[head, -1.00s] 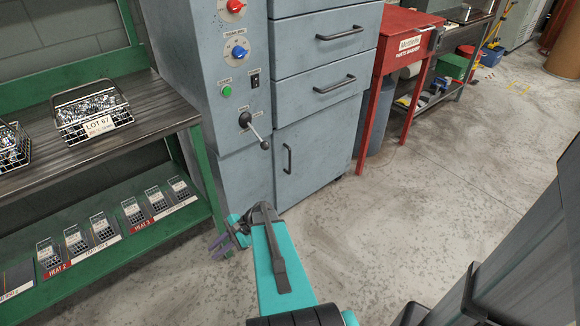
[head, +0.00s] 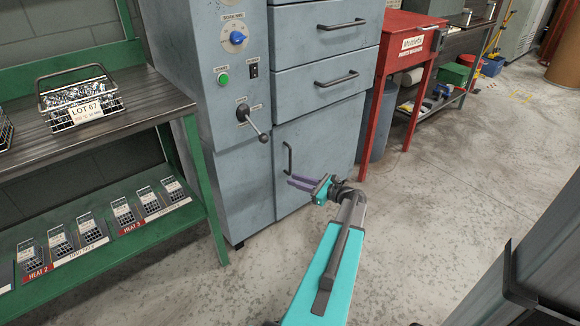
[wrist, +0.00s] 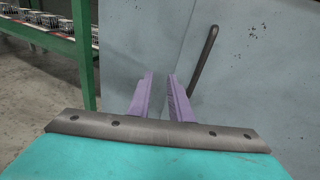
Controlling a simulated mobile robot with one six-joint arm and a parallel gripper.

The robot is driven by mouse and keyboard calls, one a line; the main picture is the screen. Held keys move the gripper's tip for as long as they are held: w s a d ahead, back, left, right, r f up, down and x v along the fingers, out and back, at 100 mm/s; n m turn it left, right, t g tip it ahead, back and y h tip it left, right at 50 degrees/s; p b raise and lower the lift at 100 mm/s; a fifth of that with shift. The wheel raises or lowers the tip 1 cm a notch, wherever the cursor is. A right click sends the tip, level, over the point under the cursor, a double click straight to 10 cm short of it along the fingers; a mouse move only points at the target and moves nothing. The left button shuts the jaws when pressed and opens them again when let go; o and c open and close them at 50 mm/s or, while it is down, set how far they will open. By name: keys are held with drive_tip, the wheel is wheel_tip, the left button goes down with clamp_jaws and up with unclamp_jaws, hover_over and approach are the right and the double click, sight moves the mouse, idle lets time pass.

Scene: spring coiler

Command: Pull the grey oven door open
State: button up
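The grey oven door (head: 316,147) is the lowest panel of the grey cabinet and looks closed. It has a dark upright bar handle (head: 288,158) near its left edge. In the wrist view the handle (wrist: 204,62) stands to the right of my fingers and slants. My gripper (head: 300,183) has two purple fingers pointing left at the door's lower left part, just below the handle. In the wrist view my gripper (wrist: 160,80) shows its fingers parted by a narrow gap, with nothing between them. Whether a fingertip touches the door is unclear.
A lever with a round knob (head: 263,138) sticks out left of the door. Drawers with bar handles (head: 337,80) are above. A green shelf (head: 120,225) with baskets stands left, a red table (head: 400,45) right. The concrete floor (head: 440,190) in front is clear.

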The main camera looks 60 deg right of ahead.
drive_tip(key=s+d+r+m+t+h+b, duration=0.1)
drive_tip(key=s+d+r+m+h, duration=0.1)
drive_tip(key=s+d, duration=0.3)
drive_tip(key=shift+s+d+r, duration=0.2)
drive_tip(key=shift+s+d, duration=0.2)
drive_tip(key=b, duration=0.3)
hover_over(290, 173)
drive_tip(key=shift+w+d, duration=0.15)
drive_tip(key=shift+d, duration=0.15)
clamp_jaws()
